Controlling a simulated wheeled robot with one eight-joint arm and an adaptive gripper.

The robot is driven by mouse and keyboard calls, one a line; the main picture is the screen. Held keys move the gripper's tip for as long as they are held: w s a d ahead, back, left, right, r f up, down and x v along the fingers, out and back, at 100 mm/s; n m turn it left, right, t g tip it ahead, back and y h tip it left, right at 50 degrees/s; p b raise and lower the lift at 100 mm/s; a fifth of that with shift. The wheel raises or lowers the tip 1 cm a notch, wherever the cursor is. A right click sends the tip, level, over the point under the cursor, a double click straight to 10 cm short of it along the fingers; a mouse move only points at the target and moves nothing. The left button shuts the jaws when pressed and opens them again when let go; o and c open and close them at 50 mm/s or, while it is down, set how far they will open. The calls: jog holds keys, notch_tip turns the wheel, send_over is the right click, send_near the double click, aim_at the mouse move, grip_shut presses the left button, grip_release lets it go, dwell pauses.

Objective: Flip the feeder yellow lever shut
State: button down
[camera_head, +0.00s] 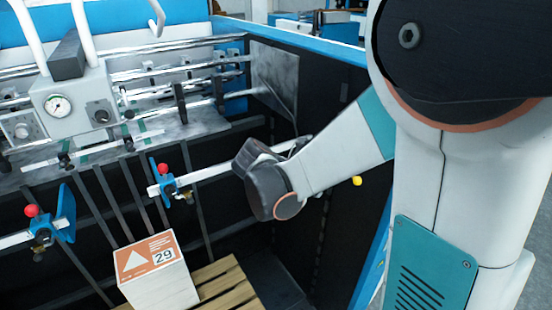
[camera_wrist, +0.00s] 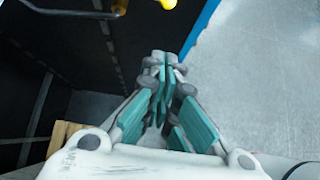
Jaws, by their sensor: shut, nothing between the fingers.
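The yellow lever knob (camera_head: 357,181) shows as a small yellow ball against the dark side of the machine, just below my forearm in the head view. In the wrist view the yellow knob (camera_wrist: 167,3) is cut off by the top edge, beyond my fingertips and apart from them. A dark rod runs down from near it. My gripper (camera_wrist: 160,62) is shut and empty, its fingers together and pointing towards the knob. In the head view my arm hides the fingers.
A white box marked 29 (camera_head: 159,275) stands on a wooden pallet (camera_head: 232,284). Blue clamps with red knobs (camera_head: 165,170) sit on bars at the left. A grey bent bar (camera_wrist: 75,13) crosses the upper left of the wrist view. Open floor (camera_wrist: 265,75) lies right of the blue edge.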

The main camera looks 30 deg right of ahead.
jog(key=w+d+f+b, duration=0.1)
jog(key=d+f, duration=0.4)
jog(key=d, duration=0.6)
jog(key=shift+d+f, duration=0.25)
jog(key=shift+d, duration=0.05)
jog(key=shift+s+d+n+t+b, duration=0.3)
jog(key=shift+d+n+b, duration=0.1)
jog(key=shift+d, duration=0.15)
jog(key=shift+s+d+n+t+b, duration=0.3)
jog(key=shift+d+n, duration=0.1)
jog(key=shift+d, duration=0.15)
jog(key=shift+a, duration=0.1)
